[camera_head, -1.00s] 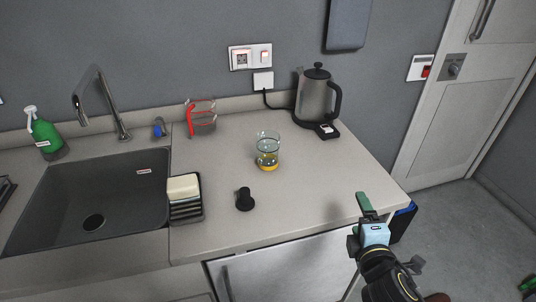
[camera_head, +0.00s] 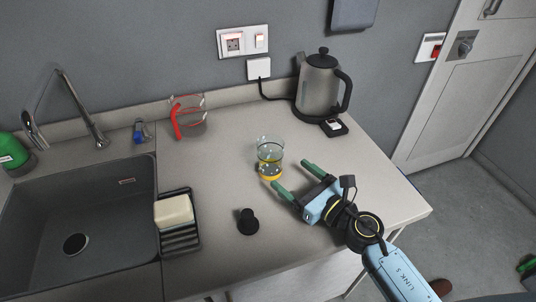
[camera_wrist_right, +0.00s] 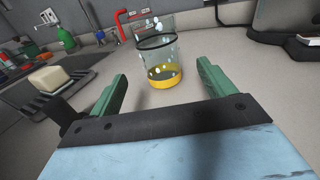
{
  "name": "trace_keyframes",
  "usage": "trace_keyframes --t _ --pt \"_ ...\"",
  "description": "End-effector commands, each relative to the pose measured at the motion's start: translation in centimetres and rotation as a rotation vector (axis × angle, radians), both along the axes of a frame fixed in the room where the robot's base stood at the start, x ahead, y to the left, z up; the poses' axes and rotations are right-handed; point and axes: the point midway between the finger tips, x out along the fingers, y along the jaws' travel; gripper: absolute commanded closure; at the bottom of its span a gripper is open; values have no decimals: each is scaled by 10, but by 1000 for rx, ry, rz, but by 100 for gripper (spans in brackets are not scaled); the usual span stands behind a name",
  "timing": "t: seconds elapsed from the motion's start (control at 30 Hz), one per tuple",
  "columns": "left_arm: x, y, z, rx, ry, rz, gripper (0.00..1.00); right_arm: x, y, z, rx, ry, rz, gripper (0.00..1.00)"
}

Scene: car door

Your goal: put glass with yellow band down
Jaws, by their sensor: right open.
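The glass with the yellow band (camera_head: 270,158) stands upright on the worktop, left of the kettle. It is clear, with the yellow band around its base. My right gripper (camera_head: 293,174) is open, its green fingers pointing at the glass from the lower right. In the right wrist view the glass (camera_wrist_right: 158,58) stands ahead of the two spread fingers (camera_wrist_right: 163,84), with a gap between them and it. My left gripper is not in view.
A kettle (camera_head: 318,84) stands at the back right. A black knob-like object (camera_head: 247,221) is left of my gripper. A soap dish (camera_head: 180,238) with soap sits by the sink (camera_head: 80,215). A red-handled jug (camera_head: 189,115) is near the wall. The worktop's right side is clear.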

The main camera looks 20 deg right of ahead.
Motion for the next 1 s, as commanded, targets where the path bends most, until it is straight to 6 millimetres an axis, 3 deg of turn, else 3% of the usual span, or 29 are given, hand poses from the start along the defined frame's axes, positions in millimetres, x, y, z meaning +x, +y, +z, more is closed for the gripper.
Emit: trace_keyframes --t 0.1,0.2,0.37,0.6,0.8,1.0 --pt "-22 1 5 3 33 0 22 23 10 3 3 -3 -1 18" --pt "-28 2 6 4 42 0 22 38 17 3 2 -2 -1 18" --pt "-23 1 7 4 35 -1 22 51 24 1 3 0 -1 18" --pt "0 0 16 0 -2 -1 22 74 34 9 6 -2 -2 18" --pt "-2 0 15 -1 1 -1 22 97 45 8 4 0 -1 18" --pt "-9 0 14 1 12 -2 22 100 46 7 2 0 -1 18"
